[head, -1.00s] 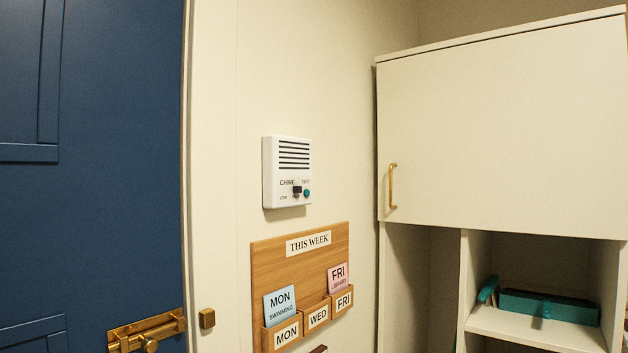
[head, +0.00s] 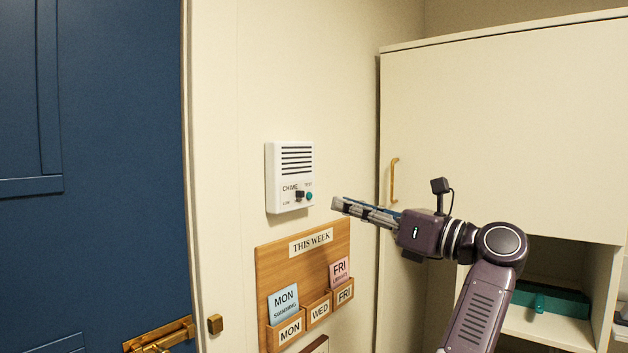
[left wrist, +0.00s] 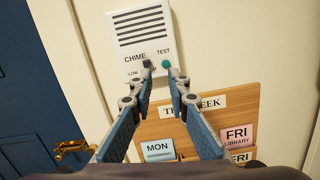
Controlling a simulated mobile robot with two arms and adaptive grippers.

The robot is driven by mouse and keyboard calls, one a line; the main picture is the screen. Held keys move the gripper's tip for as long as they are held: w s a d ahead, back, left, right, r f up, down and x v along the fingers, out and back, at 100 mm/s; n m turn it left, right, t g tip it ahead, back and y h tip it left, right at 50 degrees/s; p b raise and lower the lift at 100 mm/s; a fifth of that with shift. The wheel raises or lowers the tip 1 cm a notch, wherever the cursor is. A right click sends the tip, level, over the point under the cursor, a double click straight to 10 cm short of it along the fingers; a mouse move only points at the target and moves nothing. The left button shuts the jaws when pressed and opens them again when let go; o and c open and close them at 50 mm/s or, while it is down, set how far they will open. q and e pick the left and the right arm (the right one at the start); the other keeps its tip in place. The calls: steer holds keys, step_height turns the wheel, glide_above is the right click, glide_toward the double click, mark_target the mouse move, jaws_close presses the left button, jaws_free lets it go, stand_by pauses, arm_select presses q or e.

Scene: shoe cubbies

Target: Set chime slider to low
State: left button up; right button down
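The white chime box (head: 290,160) is on the wall, with dark grille slots on top. Its small dark slider knob (head: 299,195) sits up and right of the LOW label, left of the teal TEST button (head: 309,196). My left gripper (head: 337,204) is right of the box, apart from it, pointing left at about knob height. In the left wrist view, the fingers (left wrist: 160,75) are parted with nothing between them. Their tips overlap the area just below the knob (left wrist: 147,64) and TEST button (left wrist: 172,72); the label right of LOW is partly hidden. My right gripper is not in view.
A wooden THIS WEEK board (head: 280,262) with card pockets hangs just below the box. A blue door (head: 110,120) with a brass bolt (head: 160,336) is on the left. A white cabinet (head: 500,130) with a brass handle (head: 394,180) stands behind my arm.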

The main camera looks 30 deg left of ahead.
mark_target(303, 192)
arm_select(q)
steer(key=a+p, duration=0.1)
steer(key=a, duration=0.1)
steer(key=s+a+r+n+h+p, duration=0.1)
steer(key=a, duration=0.2)
steer(key=s+a+r+n+p, duration=0.1)
steer(key=a, duration=0.1)
steer(key=shift+a+r+g+h, duration=0.2)
steer(key=shift+a+g+h, duration=0.1)
steer(key=shift+h, duration=0.1)
steer(key=shift+w, duration=0.1)
jaws_close()
